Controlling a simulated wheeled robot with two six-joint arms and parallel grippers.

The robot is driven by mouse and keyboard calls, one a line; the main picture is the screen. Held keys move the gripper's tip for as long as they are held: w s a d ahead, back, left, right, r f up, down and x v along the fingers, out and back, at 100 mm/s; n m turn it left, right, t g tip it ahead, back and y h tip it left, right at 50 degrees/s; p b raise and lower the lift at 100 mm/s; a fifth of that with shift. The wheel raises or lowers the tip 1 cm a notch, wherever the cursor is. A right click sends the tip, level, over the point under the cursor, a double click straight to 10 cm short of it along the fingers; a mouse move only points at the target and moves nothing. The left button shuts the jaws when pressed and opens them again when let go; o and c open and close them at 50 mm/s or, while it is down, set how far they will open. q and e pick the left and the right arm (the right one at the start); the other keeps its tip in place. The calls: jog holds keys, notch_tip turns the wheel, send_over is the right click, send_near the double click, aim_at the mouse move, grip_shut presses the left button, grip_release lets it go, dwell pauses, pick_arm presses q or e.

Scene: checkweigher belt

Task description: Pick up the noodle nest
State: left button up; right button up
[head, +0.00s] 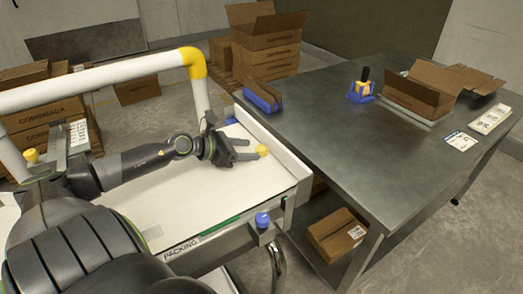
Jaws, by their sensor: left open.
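The noodle nest (262,150) looks like a small yellow lump. It rests on the white belt surface near the right side wall. My left gripper (251,149) reaches in from the left, low over the belt, with its two fingers apart. The fingertips point at the noodle nest, which sits just at or beyond them. I cannot tell whether they touch it. My right gripper is not in view.
The white belt (165,200) is otherwise mostly clear, with a raised wall on its right. A white and yellow rail (110,82) crosses behind my arm. A metal table (335,135) stands to the right, holding an open carton (415,97) and a blue holder (360,93).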

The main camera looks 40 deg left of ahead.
aim_at(256, 149)
pick_arm(q)
jog(key=shift+p+x, duration=0.3)
jog(key=shift+x, duration=1.8)
jog(key=shift+a, duration=0.1)
jog(key=c, duration=0.7)
jog(key=shift+r, duration=0.1)
